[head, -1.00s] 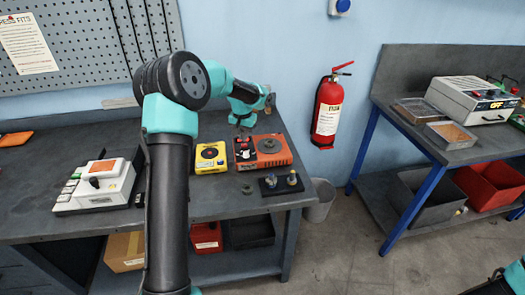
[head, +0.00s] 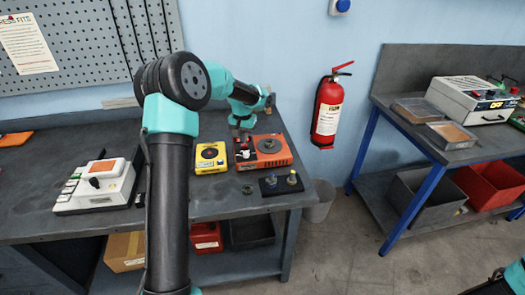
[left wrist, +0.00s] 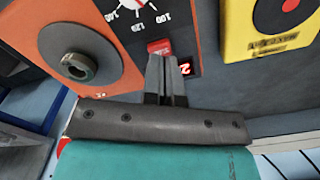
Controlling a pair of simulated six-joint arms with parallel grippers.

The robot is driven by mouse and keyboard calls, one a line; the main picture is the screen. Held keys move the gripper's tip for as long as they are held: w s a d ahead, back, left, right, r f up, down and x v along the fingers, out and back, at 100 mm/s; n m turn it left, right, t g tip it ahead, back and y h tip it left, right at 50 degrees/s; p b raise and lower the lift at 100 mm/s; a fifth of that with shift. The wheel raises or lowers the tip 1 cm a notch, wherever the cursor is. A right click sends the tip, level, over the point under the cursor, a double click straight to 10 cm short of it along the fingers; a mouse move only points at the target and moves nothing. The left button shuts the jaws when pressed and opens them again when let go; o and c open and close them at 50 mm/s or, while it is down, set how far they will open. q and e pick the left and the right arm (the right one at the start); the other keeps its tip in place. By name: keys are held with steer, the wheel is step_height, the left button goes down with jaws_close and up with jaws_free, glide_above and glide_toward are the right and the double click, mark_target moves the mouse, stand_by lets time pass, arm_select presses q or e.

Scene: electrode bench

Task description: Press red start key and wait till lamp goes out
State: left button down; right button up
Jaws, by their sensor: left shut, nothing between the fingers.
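An orange device (head: 270,145) with a round plate (head: 269,145) and a black panel sits on the left bench. In the left wrist view its panel shows a white dial scale (left wrist: 138,12), a red key (left wrist: 158,46) and a lit red display (left wrist: 186,68). My left gripper (head: 241,136) is over this panel. In the left wrist view its closed, empty fingers (left wrist: 163,60) point down at the red key's edge and hide part of it. I cannot tell whether they touch it. I cannot make out a separate lamp. Only part of my right arm shows.
A yellow device (head: 211,157) stands just left of the orange one. A small ring (head: 247,189) and a dark stand with pegs (head: 281,183) lie in front. A white instrument (head: 98,186) is further left. A fire extinguisher (head: 328,104) hangs on the wall.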

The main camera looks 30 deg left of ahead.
arm_select(q)
steer(key=shift+f, duration=1.1)
stand_by(0.7)
steer(key=shift+r, duration=3.05)
